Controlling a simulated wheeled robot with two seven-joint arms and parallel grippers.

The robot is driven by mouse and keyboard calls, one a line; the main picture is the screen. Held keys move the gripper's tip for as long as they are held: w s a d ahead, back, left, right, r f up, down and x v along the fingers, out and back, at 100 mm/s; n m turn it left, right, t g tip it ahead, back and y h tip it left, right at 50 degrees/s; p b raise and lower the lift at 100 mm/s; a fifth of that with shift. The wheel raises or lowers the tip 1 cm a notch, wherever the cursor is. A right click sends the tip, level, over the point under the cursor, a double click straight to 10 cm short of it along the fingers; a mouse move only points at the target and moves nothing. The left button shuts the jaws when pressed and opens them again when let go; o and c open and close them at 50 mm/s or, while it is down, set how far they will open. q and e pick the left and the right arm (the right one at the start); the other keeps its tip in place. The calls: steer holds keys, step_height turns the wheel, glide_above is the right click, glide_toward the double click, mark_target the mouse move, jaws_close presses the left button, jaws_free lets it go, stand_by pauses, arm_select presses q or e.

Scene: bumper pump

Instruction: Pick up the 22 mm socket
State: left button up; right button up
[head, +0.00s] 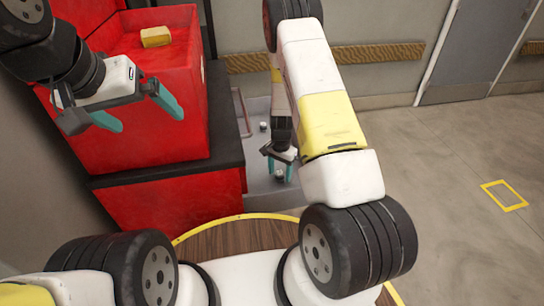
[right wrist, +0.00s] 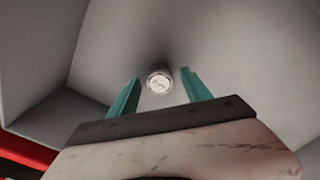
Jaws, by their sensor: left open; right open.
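A small round metallic socket (right wrist: 159,80) shows in the right wrist view, seen end-on, on a grey surface. Its size marking is not legible. My right gripper (right wrist: 161,84) is open, with a teal finger on each side of the socket and a gap to each. In the head view my right gripper (head: 280,172) reaches down over a grey tray (head: 256,186), and a small light object (head: 279,175) shows between its fingers. Another small socket-like piece (head: 263,126) stands further back. My left gripper (head: 136,108) is open and empty in front of the red box.
A red box (head: 165,125) with a dark ledge stands left of the tray; a yellow block (head: 155,37) lies in its open top. Grey walls (right wrist: 40,45) rise around the socket in the right wrist view. The floor at right is clear.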

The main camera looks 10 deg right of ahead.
steer(key=shift+f, duration=0.35)
jaws_close()
steer(key=shift+r, duration=0.15)
